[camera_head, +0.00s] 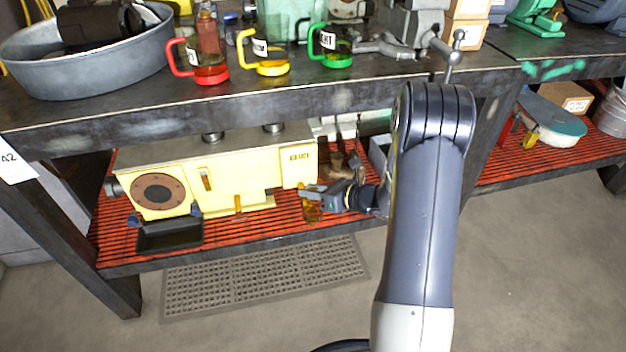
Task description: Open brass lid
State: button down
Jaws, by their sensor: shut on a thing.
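My gripper (312,194) reaches in over the red slatted lower shelf from the right. It is shut on a small brass-coloured thing (311,211) at its fingertips, beside the right end of the yellow machine. That thing may be the brass lid; it is small and partly hidden by the fingers, so I cannot tell whether it is raised or closed. A brownish metal piece (337,166) lies behind my gripper, partly covered by it.
The yellow machine (226,165) fills the shelf's left part, with a black tray (169,234) in front. The bench top (370,82) overhangs the shelf; red, yellow and green-handled jugs stand on it. A grey mat (265,279) lies on the floor below.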

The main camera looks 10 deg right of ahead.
jog(key=r+g+p, duration=0.1)
jog(key=p, duration=0.2)
jog(key=w+m+g+p, duration=0.1)
jog(key=p, duration=0.2)
jog(key=shift+r+m+h, duration=0.3)
jog(key=shift+r+h, duration=0.1)
jog(key=w+m+g+p, duration=0.1)
jog(key=g+p, duration=0.1)
jog(key=p, duration=0.4)
jog(key=shift+w+r, duration=0.1)
jog(key=shift+r, duration=0.1)
jog(key=w+m+g+p, duration=0.1)
jog(key=g+p, duration=0.1)
jog(key=p, duration=0.2)
jog(key=shift+w+f+h, duration=0.1)
jog(key=shift+h, duration=0.3)
jog(key=shift+w+f+m+g+p, duration=0.2)
jog(key=shift+w+m+g+p, duration=0.15)
jog(key=shift+m+g+p, duration=0.4)
jog(key=c, duration=1.2)
grip_release()
jog(key=shift+w, duration=0.1)
jog(key=v, duration=1)
jog(key=shift+d+r, duration=0.25)
jog(key=shift+r, duration=0.05)
